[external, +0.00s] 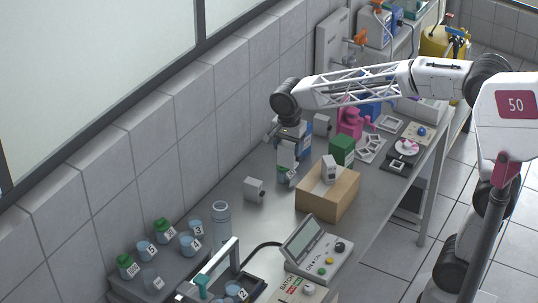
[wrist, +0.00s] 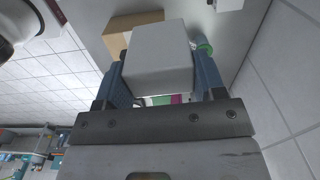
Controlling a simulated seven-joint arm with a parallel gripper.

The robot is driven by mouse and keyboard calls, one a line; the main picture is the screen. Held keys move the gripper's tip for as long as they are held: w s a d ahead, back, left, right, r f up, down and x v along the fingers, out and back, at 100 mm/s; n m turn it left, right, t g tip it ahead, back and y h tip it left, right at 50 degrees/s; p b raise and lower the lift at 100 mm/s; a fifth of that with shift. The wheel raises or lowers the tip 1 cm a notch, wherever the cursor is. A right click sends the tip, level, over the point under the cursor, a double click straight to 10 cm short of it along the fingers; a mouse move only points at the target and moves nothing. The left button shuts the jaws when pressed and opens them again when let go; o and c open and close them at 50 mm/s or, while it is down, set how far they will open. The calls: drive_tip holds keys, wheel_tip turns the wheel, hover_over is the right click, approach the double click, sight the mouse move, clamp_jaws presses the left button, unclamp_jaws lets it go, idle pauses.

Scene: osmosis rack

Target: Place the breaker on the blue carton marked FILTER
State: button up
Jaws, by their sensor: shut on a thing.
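My gripper (wrist: 158,85) is shut on a white box-shaped breaker (wrist: 158,58), which sits between its two blue fingers in the wrist view. In the external view my gripper (external: 288,172) hangs above the bench beside the wall, left of the cardboard box; the held breaker is hard to make out there. A blue box (external: 369,107) stands farther back, partly hidden behind my arm and a pink object. No FILTER marking is readable on it.
Similar white units stand on a brown cardboard box (external: 340,204), on the bench (external: 254,189) and near the wall (external: 322,123). A green box (external: 342,149) and a pink object (external: 350,121) stand behind.

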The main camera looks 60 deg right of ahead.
drive_tip(key=d, duration=2.8)
drive_tip(key=shift+m, duration=0.4)
drive_tip(key=shift+w+a+f, duration=0.15)
drive_tip(key=shift+f, duration=2.4)
drive_tip(key=w+d, duration=0.2)
drive_tip(key=w, duration=0.5)
drive_tip(key=w+d+f, duration=0.1)
drive_tip(key=w+d, duration=0.2)
drive_tip(key=w, duration=0.5)
drive_tip(key=shift+d+f, duration=0.25)
drive_tip(key=shift+f, duration=0.1)
drive_tip(key=shift+f, duration=1.65)
drive_tip(key=shift+f, duration=0.1)
drive_tip(key=o, duration=1)
